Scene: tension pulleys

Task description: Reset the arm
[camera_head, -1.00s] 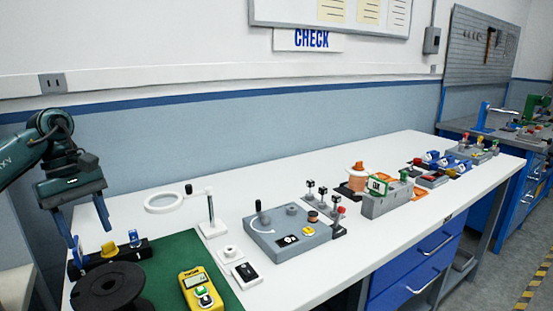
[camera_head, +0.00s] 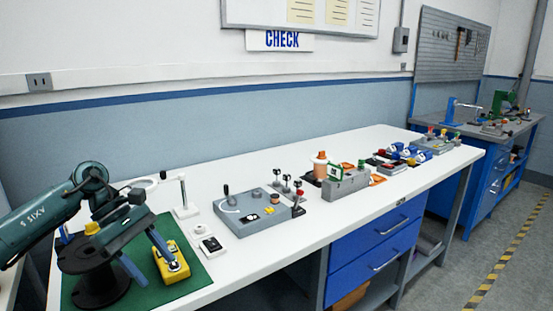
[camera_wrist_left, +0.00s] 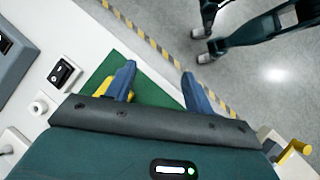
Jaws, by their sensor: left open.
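My left arm comes in from the left in the head view. Its gripper (camera_head: 158,270) is open and empty above the front of the green mat (camera_head: 190,290). The yellow meter (camera_head: 172,264) lies on the mat, close beside the fingers in this view. The black spool (camera_head: 98,288) is partly hidden under my gripper. In the left wrist view the two blue fingers (camera_wrist_left: 158,72) are spread apart with nothing between them. The yellow meter (camera_wrist_left: 101,88) is partly hidden behind the left finger. My right gripper is not in view.
A grey panel box with a lever (camera_head: 252,212), a small black switch (camera_head: 212,245) and a white stand (camera_head: 185,210) are on the white table. Grey fixtures (camera_head: 345,183) stand farther right. A blue workbench (camera_head: 485,185) is at the back right.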

